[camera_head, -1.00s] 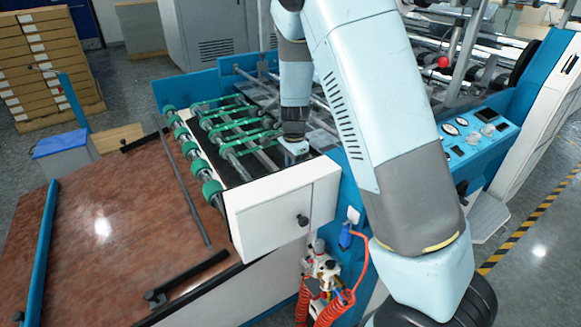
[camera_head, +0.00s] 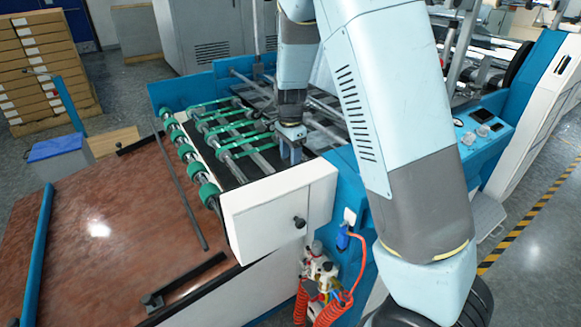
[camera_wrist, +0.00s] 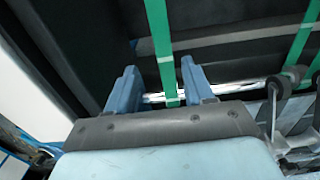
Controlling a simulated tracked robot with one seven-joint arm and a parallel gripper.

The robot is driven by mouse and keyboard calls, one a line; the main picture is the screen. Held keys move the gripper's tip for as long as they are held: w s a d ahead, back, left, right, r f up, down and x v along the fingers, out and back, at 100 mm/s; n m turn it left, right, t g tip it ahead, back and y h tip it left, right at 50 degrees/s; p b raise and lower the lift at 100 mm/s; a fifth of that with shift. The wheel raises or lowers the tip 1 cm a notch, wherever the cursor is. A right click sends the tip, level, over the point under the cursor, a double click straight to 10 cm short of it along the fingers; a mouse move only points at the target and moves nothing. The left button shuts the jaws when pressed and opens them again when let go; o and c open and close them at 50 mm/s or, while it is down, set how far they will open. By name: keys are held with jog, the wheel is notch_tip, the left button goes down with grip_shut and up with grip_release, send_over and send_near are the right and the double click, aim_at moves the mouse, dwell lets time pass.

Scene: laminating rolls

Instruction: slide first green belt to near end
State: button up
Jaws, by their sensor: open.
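The nearest green belt (camera_head: 246,143) runs across the dark roller bed, beside the white end cover. In the wrist view the green belt (camera_wrist: 161,42) runs down the picture, passing between the two blue fingers. My gripper (camera_head: 290,157) is over the bed at the right end of this belt, fingers pointing down. In the wrist view my gripper (camera_wrist: 160,72) is open, a finger on each side of the belt with gaps. I cannot tell how deep the fingertips reach beside the belt.
The white end cover (camera_head: 280,208) stands close on the near side. A second green belt (camera_wrist: 300,40) lies to the right in the wrist view. Metal rollers (camera_head: 262,160) cross under the belts. Green wheels (camera_head: 208,192) line the bed's left edge.

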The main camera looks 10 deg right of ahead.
notch_tip(320, 180, up, 8)
dwell(0.4)
jog(key=s+d+r+n+t+y, duration=0.1)
jog(key=s+d+r+n, duration=0.2)
jog(key=s+d+r, duration=0.3)
jog(key=s+d+r+n+t+y, duration=0.1)
jog(key=s+d+r+n, duration=0.3)
jog(key=s+r, duration=0.4)
jog(key=s+d+n+t+h, duration=0.1)
jog(key=s+n, duration=0.2)
jog(key=s, duration=0.5)
jog(key=s+d+r+n+t+h, duration=0.1)
jog(key=s+d+n+t, duration=0.1)
jog(key=s, duration=0.5)
jog(key=shift+s+d+r+n+t, duration=0.2)
jog(key=shift+s+d+n+t, duration=0.1)
jog(key=shift+s+n, duration=0.15)
